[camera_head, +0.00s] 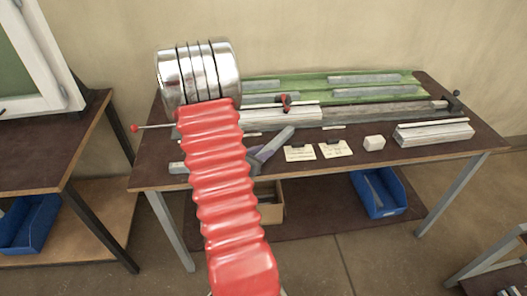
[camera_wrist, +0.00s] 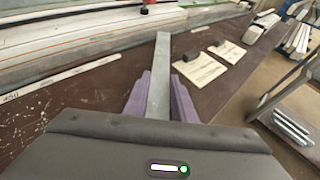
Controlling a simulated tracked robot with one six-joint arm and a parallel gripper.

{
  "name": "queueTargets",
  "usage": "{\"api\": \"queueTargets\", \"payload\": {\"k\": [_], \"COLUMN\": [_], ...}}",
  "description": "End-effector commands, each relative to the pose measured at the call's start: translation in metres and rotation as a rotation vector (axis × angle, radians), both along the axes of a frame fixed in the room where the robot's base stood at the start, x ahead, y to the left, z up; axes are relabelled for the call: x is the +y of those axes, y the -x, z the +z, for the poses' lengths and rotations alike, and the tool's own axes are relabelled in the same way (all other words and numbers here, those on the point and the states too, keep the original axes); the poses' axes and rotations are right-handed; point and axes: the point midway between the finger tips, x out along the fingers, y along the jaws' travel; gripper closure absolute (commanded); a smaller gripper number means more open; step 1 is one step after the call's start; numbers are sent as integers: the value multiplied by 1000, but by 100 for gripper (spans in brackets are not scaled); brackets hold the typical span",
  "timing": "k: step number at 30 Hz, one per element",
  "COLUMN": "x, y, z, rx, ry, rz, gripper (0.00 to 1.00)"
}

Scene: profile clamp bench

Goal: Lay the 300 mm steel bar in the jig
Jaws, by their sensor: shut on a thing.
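My gripper (camera_wrist: 160,98) has purple fingers shut on a grey steel bar (camera_wrist: 159,75). The bar points away from my gripper, its far end close to the front of the long clamp jig (camera_wrist: 90,48). In the head view the bar (camera_head: 275,143) lies slantwise over the bench, with part of a purple finger (camera_head: 262,154) beside it; my red arm hides the rest. I cannot tell whether the bar touches the bench. The jig (camera_head: 375,112) runs along the bench, with a red knob (camera_head: 134,128) at left and a black one (camera_head: 455,95) at right.
A green tray (camera_head: 300,83) with grey bars lies behind the jig. Two cards with black clips (camera_head: 300,153) (camera_head: 335,149), a pale block (camera_head: 374,143) and pale profiles (camera_head: 432,132) stand in front. A grey piece (camera_head: 177,168) lies left of my arm. A blue bin (camera_head: 378,194) is below.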

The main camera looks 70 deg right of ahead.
Motion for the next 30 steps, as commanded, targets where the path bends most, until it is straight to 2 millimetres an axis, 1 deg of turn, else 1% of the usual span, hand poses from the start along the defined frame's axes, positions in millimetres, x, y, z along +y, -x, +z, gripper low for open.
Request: {"api": "queueTargets", "payload": {"k": [1,2,9,20,26,30], "x": [0,0,0,0,19,39], "y": [0,0,0,0,-6,-11], "z": [-1,-1,-1,2,10,18], "rx": [0,0,0,0,0,-1], "ry": [1,0,0,0,0,0], "rz": [0,0,0,0,2,4], "gripper": [100,75,58,58,58,58]}}
